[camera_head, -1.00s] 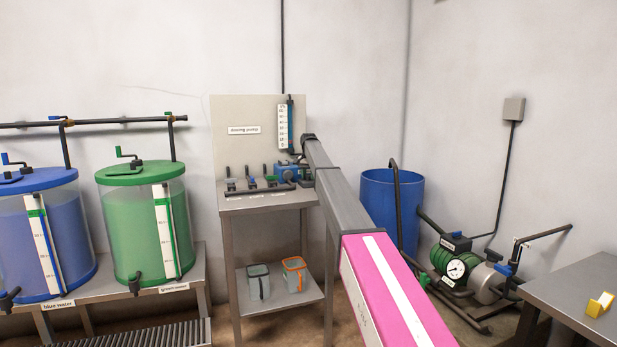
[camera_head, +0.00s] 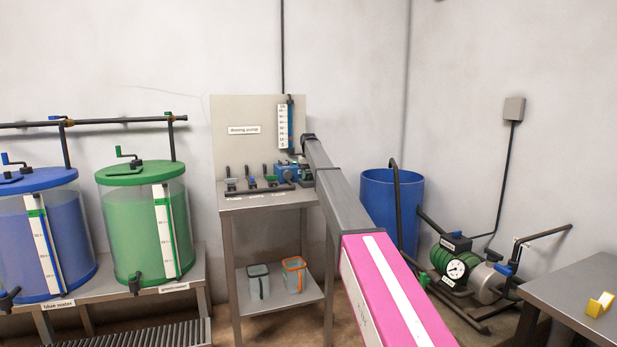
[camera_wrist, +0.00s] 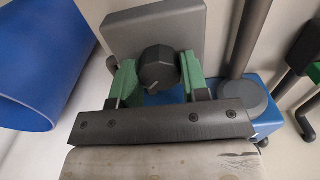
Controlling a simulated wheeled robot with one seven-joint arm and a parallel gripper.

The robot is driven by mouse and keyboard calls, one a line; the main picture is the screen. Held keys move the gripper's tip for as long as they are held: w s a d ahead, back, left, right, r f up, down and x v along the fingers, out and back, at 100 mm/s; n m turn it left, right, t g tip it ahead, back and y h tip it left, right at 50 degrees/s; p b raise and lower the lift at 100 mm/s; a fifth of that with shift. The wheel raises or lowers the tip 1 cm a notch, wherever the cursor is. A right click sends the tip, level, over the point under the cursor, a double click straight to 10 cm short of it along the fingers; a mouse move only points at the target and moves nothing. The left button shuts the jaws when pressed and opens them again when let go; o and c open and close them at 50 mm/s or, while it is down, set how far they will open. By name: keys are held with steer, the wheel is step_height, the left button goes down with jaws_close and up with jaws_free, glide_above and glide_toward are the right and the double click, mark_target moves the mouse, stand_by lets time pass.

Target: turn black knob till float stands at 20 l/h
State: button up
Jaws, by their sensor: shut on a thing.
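The black knob (camera_wrist: 158,68) sits on the front of a grey box in the wrist view. The flow scale (camera_head: 283,127) is a white strip with a blue edge on the dosing pump panel in the head view. The float and its reading are too small to make out. In the head view my arm hides the knob and the fingers.
The blue dosing pump (camera_head: 288,172) stands on a metal stand (camera_head: 262,203), beside several small valves to its left. A blue barrel (camera_head: 375,200) is close on the right. The green tank (camera_head: 140,230) stands to the left.

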steer(key=shift+n, duration=0.6)
steer(key=shift+r+n, duration=0.1)
steer(key=shift+n, duration=0.2)
steer(key=o, duration=0.9)
steer(key=shift+r, duration=0.1)
step_height(320, 180, up, 10)
steer(key=shift+r, duration=0.25)
steer(key=shift+s, duration=0.1)
